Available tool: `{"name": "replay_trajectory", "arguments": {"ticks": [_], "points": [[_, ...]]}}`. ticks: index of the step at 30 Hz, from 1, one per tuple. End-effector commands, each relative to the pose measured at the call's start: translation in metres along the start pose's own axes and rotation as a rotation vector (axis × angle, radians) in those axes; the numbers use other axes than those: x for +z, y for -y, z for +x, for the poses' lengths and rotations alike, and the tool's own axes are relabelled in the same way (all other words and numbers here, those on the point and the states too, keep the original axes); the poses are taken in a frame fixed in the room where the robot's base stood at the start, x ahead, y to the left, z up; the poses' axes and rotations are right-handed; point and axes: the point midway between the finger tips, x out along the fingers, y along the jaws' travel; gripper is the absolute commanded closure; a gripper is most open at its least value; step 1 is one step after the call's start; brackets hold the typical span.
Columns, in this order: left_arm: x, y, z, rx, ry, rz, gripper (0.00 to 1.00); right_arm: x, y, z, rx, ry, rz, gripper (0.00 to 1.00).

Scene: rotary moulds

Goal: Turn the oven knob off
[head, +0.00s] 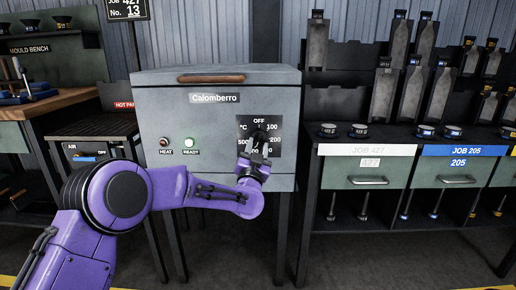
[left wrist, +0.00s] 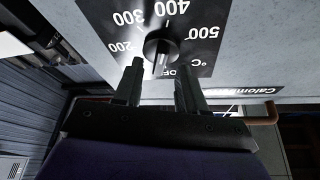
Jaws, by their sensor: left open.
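The grey Calomberro oven (head: 180,112) stands in the middle of the head view. Its black dial plate (head: 276,153) is marked OFF and with numbers up to 500. The dark knob (head: 261,135) sits at the plate's middle, partly hidden by my left gripper. The knob (left wrist: 160,45) shows clearly in the left wrist view, where the print is upside down. A pale mark on it leans toward the OFF side; its exact setting is hard to tell. My left gripper (left wrist: 159,67) is open, its fingertips pointing at the plate on either side of the knob. Contact cannot be told.
The oven front has a HEAT lamp (head: 165,142) and a lit green READY lamp (head: 190,143). A mould bench (head: 70,98) stands at the left. A rack (head: 340,185) with moulds and drawers stands at the right. The floor in front is clear.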

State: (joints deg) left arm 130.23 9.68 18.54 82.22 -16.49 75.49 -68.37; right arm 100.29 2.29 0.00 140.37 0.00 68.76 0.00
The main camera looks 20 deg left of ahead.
Motion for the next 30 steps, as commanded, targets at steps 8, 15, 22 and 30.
{"name": "replay_trajectory", "arguments": {"ticks": [8, 15, 22, 30], "points": [[0.001, 0.0, 0.018, 0.002, 0.001, 0.0, 0.6, 0.001, 0.0, 0.002, 0.0, 0.0, 0.0, 0.47], [0.001, -0.001, 0.017, 0.002, 0.002, 0.0, 0.86, 0.001, 0.0, 0.002, 0.0, 0.0, 0.0, 0.47], [0.001, -0.001, 0.017, 0.002, 0.002, -0.001, 1.0, 0.001, 0.0, 0.002, 0.0, 0.0, 0.0, 0.47], [0.001, -0.002, 0.017, -0.022, 0.002, -0.057, 1.0, 0.001, 0.0, 0.001, 0.0, 0.0, 0.0, 0.47]]}}
